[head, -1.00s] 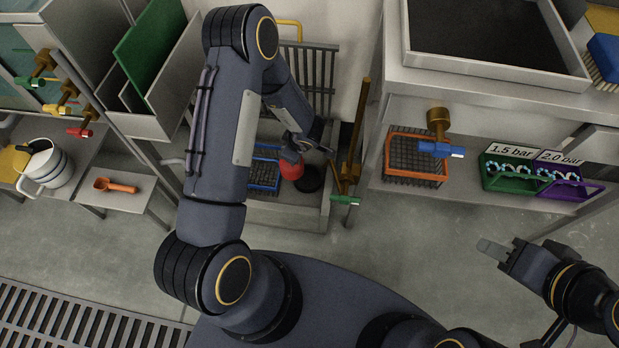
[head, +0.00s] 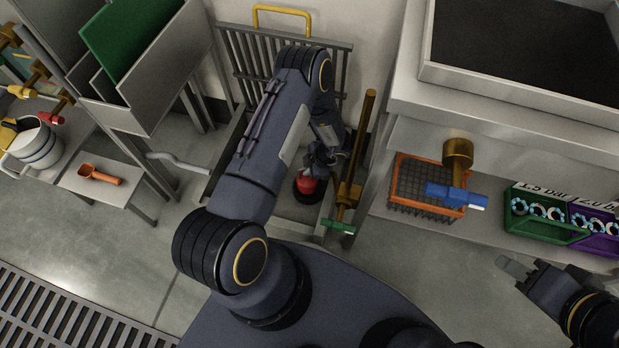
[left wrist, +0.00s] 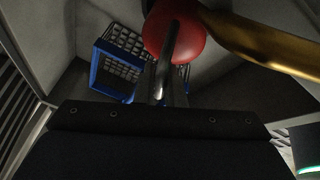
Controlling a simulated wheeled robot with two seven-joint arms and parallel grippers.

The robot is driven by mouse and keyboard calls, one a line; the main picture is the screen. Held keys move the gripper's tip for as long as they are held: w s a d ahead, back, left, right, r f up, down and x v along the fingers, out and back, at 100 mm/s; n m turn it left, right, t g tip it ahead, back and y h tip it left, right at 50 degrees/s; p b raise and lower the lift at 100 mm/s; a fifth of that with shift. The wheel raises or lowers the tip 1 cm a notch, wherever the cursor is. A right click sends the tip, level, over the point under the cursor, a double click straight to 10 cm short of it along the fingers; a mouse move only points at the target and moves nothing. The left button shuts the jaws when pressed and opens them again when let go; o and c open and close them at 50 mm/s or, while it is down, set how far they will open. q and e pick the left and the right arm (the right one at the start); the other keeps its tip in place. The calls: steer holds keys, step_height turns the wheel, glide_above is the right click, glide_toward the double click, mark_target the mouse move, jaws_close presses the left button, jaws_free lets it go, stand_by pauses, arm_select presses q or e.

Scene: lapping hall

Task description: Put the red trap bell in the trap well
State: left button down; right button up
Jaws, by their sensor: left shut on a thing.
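The red trap bell (head: 307,185) is at the dark round trap well (head: 307,198) in the floor of the grey sink. My left gripper (head: 316,170) is shut on the bell from above. In the head view the bell overlaps the well; I cannot tell whether it hangs above or sits inside. The left wrist view shows the red bell (left wrist: 174,30) behind the gripper finger; the well is not visible there. My right gripper (head: 518,270) is at the lower right, away from the sink, and its finger gap is unclear.
A brass pipe with a green-handled valve (head: 341,226) stands just right of the bell. A blue basket (left wrist: 118,68) lies beside the bell in the wrist view. An orange basket (head: 425,188) and a blue-handled valve (head: 456,195) are further right.

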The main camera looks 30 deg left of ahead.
mark_target(308, 177)
arm_select(q)
step_height(308, 177, down, 4)
steer(key=shift+f+b, duration=0.2)
steer(key=shift+b, duration=0.65)
steer(key=shift+r, duration=0.1)
steer(key=shift+f, duration=0.25)
steer(key=c, duration=1.5)
jaws_free()
steer(key=shift+r, duration=0.1)
